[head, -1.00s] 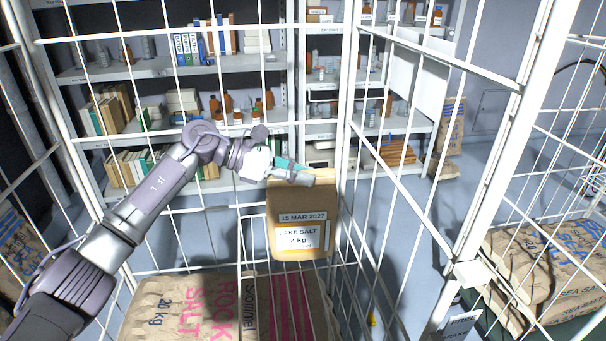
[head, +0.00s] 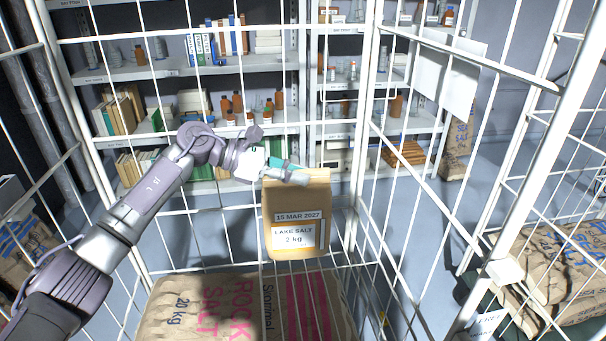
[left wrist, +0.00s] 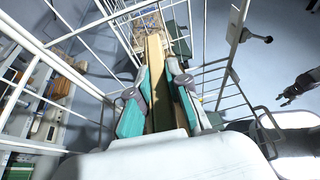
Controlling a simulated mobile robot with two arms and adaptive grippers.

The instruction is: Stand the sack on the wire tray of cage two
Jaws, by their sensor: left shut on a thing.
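The sack (head: 296,215) is a tan paper bag labelled "LAKE SALT 2 kg", dated 15 MAR 2027. It hangs upright from my left gripper (head: 300,176), which is shut on its top edge. In the left wrist view the sack (left wrist: 156,80) shows narrow between the two teal-padded fingers. The sack is in the air among the white cage wires (head: 365,130), above and behind a large rock salt sack. A wire floor or tray (head: 352,275) shows partly beneath it. No cage number is readable. My right gripper (left wrist: 292,93) appears at the right of the left wrist view, fingers apart and empty.
The large rock salt sack (head: 190,305) lies low in front. Sea salt sacks (head: 560,265) are stacked at the right, near a tag reading "FREE" (head: 486,324). Cage posts and wires surround my left arm. Shelves (head: 180,75) with books and bottles stand behind.

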